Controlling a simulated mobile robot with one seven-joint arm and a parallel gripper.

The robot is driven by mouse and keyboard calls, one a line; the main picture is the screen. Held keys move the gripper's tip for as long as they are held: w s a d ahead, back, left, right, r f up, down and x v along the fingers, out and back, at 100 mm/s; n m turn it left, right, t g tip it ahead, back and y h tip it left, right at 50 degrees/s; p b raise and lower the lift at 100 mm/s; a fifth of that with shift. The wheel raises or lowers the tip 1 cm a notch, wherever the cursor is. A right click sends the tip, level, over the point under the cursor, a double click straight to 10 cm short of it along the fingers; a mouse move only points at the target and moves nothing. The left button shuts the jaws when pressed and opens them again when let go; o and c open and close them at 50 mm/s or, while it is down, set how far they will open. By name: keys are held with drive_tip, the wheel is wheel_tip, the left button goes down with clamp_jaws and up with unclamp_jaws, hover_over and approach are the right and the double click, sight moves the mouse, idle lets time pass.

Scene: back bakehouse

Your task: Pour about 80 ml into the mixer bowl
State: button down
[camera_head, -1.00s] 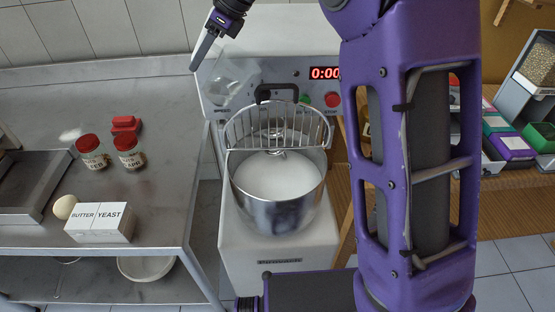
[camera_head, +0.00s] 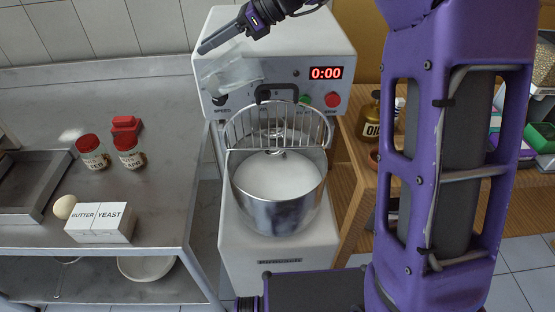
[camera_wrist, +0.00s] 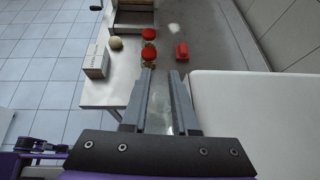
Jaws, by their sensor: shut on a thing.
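The mixer bowl (camera_head: 275,212) is shiny metal and holds a white content. My gripper (camera_head: 205,46) is up at the left of the mixer head, above and behind the bowl. It is shut on a clear vessel (camera_head: 232,72), which looks tilted in front of the mixer's panel. In the wrist view the clear vessel (camera_wrist: 160,108) shows between my fingers (camera_wrist: 162,85). Its contents and level cannot be made out. No stream into the bowl is visible.
The mixer's display (camera_head: 326,73) reads 0:00. An oil bottle (camera_head: 372,120) stands right of the mixer.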

drive_tip(key=shift+d+r+y+b, duration=0.3)
drive_tip(key=shift+d+r+y, duration=0.2)
drive_tip(key=shift+r+y, duration=0.15)
drive_tip(key=shift+s+a+r+y, duration=0.1)
drive_tip(key=shift+s+a+y, duration=0.05)
drive_tip(key=shift+s+y, duration=0.1)
idle(0.4)
drive_tip(key=shift+d+r+y+b, duration=0.2)
drive_tip(key=shift+d+y+b, duration=0.1)
drive_tip(key=shift+b, duration=0.7)
drive_tip(key=shift+r, duration=0.1)
drive_tip(key=shift+d+r, duration=0.1)
drive_tip(key=shift+d, duration=0.15)
drive_tip(key=shift+d+y, duration=0.15)
drive_tip(key=shift+y, duration=0.15)
drive_tip(key=shift+w+d+r+y, duration=0.15)
drive_tip(key=shift+w+r+y, duration=0.05)
drive_tip(key=shift+r+y, duration=0.1)
drive_tip(key=shift+r+y, duration=0.15)
drive_tip(key=shift+y, duration=0.15)
